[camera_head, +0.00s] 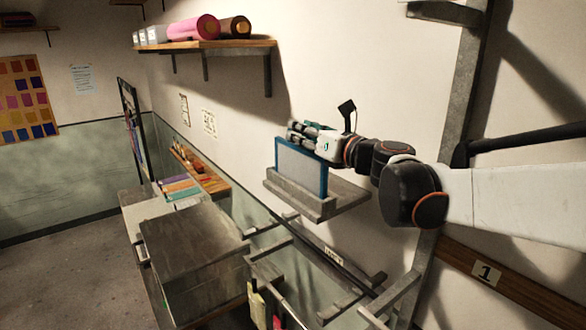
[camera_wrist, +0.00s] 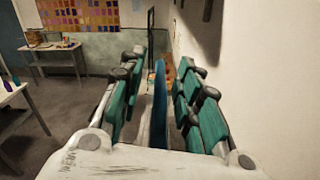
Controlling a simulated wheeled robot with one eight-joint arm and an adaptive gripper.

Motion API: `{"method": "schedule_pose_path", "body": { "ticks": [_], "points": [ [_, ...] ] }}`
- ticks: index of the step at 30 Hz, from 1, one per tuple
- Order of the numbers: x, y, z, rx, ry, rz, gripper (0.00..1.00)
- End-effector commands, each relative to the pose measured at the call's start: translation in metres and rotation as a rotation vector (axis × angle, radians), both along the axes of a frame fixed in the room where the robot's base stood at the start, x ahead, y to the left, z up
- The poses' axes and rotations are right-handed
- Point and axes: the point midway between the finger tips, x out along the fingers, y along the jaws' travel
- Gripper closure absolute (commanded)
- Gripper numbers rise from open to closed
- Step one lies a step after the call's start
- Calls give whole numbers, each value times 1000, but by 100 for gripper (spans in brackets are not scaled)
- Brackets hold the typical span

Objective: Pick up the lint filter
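The lint filter (camera_head: 301,168) is a flat pale panel with a blue frame. It stands upright on a small grey wall shelf (camera_head: 317,207) in the head view. My gripper (camera_head: 302,130) is at the filter's top edge, on the side toward the wall. In the wrist view the filter shows edge-on as a thin blue strip (camera_wrist: 159,100) between the teal fingers of my gripper (camera_wrist: 160,95). The fingers are open, with a gap visible on each side of the filter. The filter's lower part is hidden in the wrist view.
The wall (camera_head: 350,60) is close on the right of the filter. A wooden shelf (camera_head: 207,44) with pink and brown rolls is above left. Below are a large grey box (camera_head: 190,245) and metal rails (camera_head: 280,248). Open floor (camera_head: 60,270) lies at left.

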Motion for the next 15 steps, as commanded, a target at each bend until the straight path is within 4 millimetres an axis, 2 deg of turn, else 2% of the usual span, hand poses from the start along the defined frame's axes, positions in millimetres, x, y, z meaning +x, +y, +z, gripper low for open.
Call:
{"method": "schedule_pose_path", "body": {
  "ticks": [1, 3, 15],
  "points": [
    [0, 0, 0, 0, 0, 0, 85],
    [0, 0, 0, 0, 0, 0, 100],
    [0, 0, 0, 0, 0, 1, 100]
  ]
}}
